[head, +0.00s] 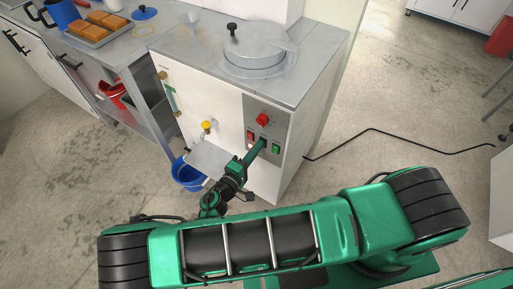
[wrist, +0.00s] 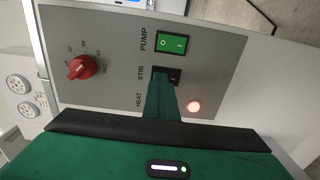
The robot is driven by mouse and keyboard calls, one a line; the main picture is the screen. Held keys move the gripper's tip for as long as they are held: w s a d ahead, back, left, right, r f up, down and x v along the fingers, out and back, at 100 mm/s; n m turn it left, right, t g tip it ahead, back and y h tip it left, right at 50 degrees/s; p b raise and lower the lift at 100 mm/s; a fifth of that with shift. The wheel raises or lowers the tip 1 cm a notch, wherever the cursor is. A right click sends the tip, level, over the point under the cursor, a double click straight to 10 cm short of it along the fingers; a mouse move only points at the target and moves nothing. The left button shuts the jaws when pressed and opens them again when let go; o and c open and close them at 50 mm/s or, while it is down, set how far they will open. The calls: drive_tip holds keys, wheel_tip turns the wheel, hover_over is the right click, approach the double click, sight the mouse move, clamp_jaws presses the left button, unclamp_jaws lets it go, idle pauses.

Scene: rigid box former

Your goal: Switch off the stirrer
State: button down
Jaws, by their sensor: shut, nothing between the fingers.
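The machine's grey control panel (wrist: 110,52) fills much of the wrist view. It has a row of switches labelled PUMP, STIR and HEAT. The STIR rocker switch (wrist: 174,76) is dark and looks unlit. My gripper (wrist: 162,82) is shut and empty, its tip right at the STIR switch and covering part of it; I cannot tell whether they touch. In the head view my gripper (head: 259,147) reaches up to the panel (head: 254,108). The PUMP switch (wrist: 176,43) is green. The HEAT switch is hidden behind my gripper in the wrist view.
A red knob (wrist: 82,67) is on the panel, and a red lamp (wrist: 194,106) is lit beside the switches. A round lidded vat (head: 254,55) is on the cabinet top. A blue bucket (head: 186,175) stands below left. A black cable (head: 375,130) crosses the floor at right.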

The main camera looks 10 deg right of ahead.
drive_tip(key=v, duration=1.4)
drive_tip(key=shift+r, duration=0.4)
